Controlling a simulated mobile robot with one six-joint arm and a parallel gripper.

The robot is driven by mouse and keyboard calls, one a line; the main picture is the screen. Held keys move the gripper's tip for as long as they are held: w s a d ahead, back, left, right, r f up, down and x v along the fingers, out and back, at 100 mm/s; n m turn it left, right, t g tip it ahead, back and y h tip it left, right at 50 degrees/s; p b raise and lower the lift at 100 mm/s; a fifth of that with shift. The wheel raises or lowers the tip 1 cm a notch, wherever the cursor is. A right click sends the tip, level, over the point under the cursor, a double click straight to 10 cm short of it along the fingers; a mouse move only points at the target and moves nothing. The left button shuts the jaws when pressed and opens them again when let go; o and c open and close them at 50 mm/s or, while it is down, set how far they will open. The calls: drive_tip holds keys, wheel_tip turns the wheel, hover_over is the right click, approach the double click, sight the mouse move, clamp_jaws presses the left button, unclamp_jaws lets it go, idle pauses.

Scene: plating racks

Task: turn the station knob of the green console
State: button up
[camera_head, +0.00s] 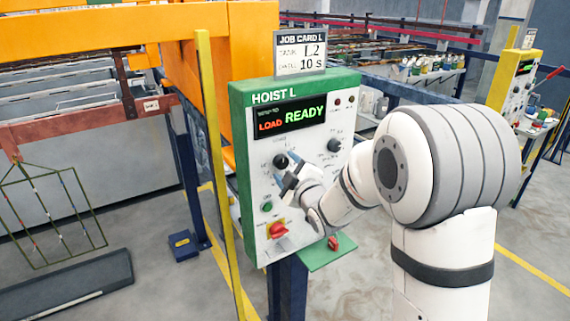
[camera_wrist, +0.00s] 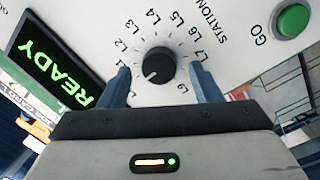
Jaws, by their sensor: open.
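The green console (camera_head: 238,180), marked HOIST L, has a white face and a display (camera_head: 290,116) reading LOAD READY. Its black station knob (camera_head: 280,160) is on the left of the face. In the wrist view the knob (camera_wrist: 158,62) sits inside a dial of L labels beside the word STATION. Its white mark points to the lower left; the exact label is unclear. My gripper (camera_head: 286,170) is open, its blue fingers just in front of the face. In the wrist view my gripper (camera_wrist: 161,70) has one finger on each side of the knob; contact cannot be told.
A second black knob (camera_head: 334,145) is to the right. A green GO button (camera_head: 267,207) and a red switch (camera_head: 278,230) are below. A job card (camera_head: 301,54) on top reads L2 and 10 s. A yellow post (camera_head: 215,150) stands left of the console.

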drive_tip(key=shift+w+a, duration=0.15)
drive_tip(key=shift+w, duration=0.15)
drive_tip(key=shift+c, duration=0.4)
drive_tip(key=c, duration=0.9)
